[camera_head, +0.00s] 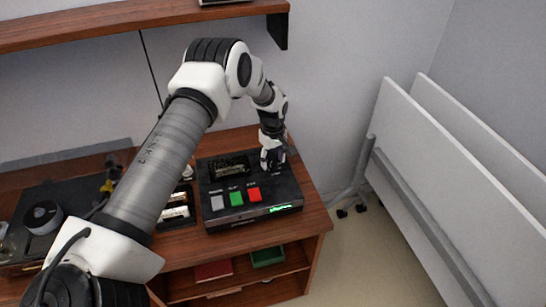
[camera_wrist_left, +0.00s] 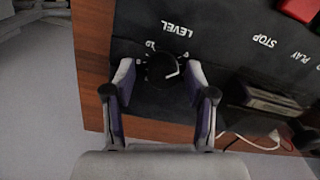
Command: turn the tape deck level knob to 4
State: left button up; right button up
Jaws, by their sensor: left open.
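The black tape deck (camera_head: 286,187) sits on the right end of a wooden cabinet in the head view. My left gripper (camera_head: 272,160) is over its right rear part and hides the knob there. In the left wrist view the black level knob (camera_wrist_left: 160,67) has a white pointer line, next to the upside-down word LEVEL. My left gripper (camera_wrist_left: 160,76) is open, with one fingertip on each side of the knob. I cannot tell whether the fingers touch it. A 10 shows beside the knob; the other scale marks are partly hidden or too small to read. My right gripper is out of view.
Grey (camera_head: 217,203), green (camera_head: 236,198) and red (camera_head: 254,194) buttons stand on the deck to the left of the gripper. A turntable (camera_head: 42,217) is at the far left. A wooden shelf (camera_head: 130,15) runs above. White folded panels (camera_head: 430,170) stand to the right.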

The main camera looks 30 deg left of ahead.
pick_arm(q)
jog(key=shift+s+d+r, duration=0.2)
jog(key=shift+s+r, duration=0.1)
jog(key=shift+r, duration=0.05)
jog(key=shift+c, duration=1)
jog(key=shift+s+r, duration=0.1)
jog(key=c, duration=0.6)
grip_shut()
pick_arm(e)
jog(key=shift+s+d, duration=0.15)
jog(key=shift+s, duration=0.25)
